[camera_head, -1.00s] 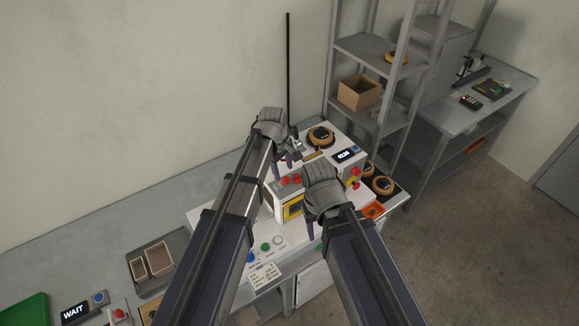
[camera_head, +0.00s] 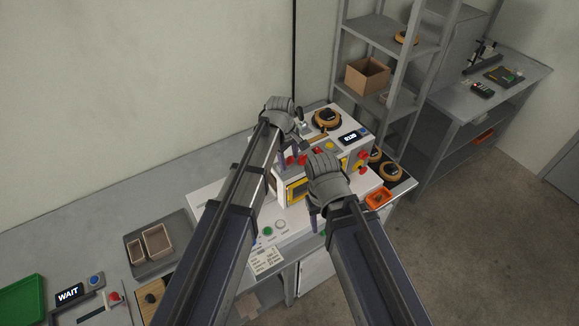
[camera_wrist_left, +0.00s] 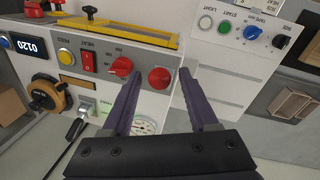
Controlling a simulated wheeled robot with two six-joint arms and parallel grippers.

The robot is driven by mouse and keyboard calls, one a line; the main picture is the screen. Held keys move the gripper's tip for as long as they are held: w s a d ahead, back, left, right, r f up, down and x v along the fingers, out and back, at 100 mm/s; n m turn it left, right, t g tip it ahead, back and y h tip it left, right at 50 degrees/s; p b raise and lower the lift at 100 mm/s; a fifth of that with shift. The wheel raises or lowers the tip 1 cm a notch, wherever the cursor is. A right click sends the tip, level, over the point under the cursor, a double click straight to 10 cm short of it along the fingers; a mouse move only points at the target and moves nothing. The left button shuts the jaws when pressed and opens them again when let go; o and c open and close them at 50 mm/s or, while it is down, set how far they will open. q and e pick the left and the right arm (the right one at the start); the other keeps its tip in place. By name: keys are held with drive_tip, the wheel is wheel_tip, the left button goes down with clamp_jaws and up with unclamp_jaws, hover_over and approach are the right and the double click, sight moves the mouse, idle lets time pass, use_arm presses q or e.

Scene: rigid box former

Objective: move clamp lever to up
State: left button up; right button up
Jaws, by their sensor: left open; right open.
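The white machine (camera_head: 350,152) stands on the bench, with red knobs and a display. In the left wrist view, a lever with a black handle (camera_wrist_left: 75,130) sticks out beside a light grey bracket (camera_wrist_left: 87,106); it looks like the clamp lever. My left gripper (camera_wrist_left: 158,74) is open and empty, its fingers spread in front of the panel, with a red knob (camera_wrist_left: 159,78) seen between the tips. The lever lies outside the fingers, to their left. In the head view my left gripper (camera_head: 292,146) is over the machine's left part. My right gripper (camera_head: 319,208) hangs lower, in front of the machine.
A shelf rack (camera_head: 390,45) stands close behind on the right. An orange bin (camera_head: 378,198) is at the machine's right front. A grey tray (camera_head: 147,268) with small boxes lies on the left bench. Floor at right is clear.

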use_arm(q)
drive_tip(key=shift+w+f, duration=0.1)
drive_tip(key=shift+f, duration=0.45)
drive_tip(key=shift+c, duration=0.2)
clamp_jaws()
idle(0.9)
